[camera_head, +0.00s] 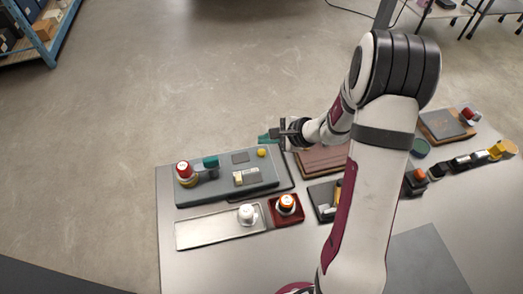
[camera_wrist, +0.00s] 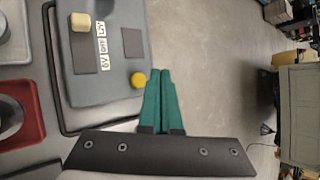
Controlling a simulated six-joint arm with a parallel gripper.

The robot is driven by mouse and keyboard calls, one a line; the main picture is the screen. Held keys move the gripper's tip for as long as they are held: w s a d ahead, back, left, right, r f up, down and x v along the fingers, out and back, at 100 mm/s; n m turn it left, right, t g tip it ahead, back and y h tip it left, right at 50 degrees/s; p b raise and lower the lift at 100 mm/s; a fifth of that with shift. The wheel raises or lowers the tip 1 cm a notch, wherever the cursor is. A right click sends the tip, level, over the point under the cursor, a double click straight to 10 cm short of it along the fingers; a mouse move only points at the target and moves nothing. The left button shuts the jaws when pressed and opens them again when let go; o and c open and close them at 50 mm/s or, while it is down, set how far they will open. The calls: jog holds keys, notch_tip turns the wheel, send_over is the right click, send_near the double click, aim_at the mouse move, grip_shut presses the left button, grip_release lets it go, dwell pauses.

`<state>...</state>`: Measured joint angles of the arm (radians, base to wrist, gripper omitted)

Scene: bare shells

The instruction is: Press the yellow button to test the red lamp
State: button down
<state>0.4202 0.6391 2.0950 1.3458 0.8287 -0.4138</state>
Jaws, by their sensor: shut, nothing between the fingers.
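The grey test box (camera_head: 222,189) lies on the table. Its yellow button (camera_head: 262,152) is at the far right corner of its top. A red lamp (camera_head: 183,167) stands upright at the box's left end; I cannot tell whether it is lit. My gripper (camera_head: 264,138) is shut and empty, near the button and towards the box's far edge. In the wrist view the teal fingertips (camera_wrist: 160,72) appear just right of the yellow button (camera_wrist: 138,79), past the box's edge, with a visible gap. The lamp is outside the wrist view.
A cream switch (camera_wrist: 80,21) with voltage labels and a dark square (camera_wrist: 132,42) are on the box. A teal part (camera_head: 210,162) stands beside the lamp. A metal tray (camera_head: 200,233) and a dark red tray (camera_head: 276,217) lie nearer. Bare floor lies beyond the table.

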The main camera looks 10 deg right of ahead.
aim_at(265, 153)
jog(key=shift+f, duration=1.25)
dwell(1.1)
jog(key=shift+f, duration=0.4)
jog(key=shift+f, duration=0.45)
dwell(0.5)
jog(key=shift+r, duration=0.9)
jog(key=shift+r, duration=2.5)
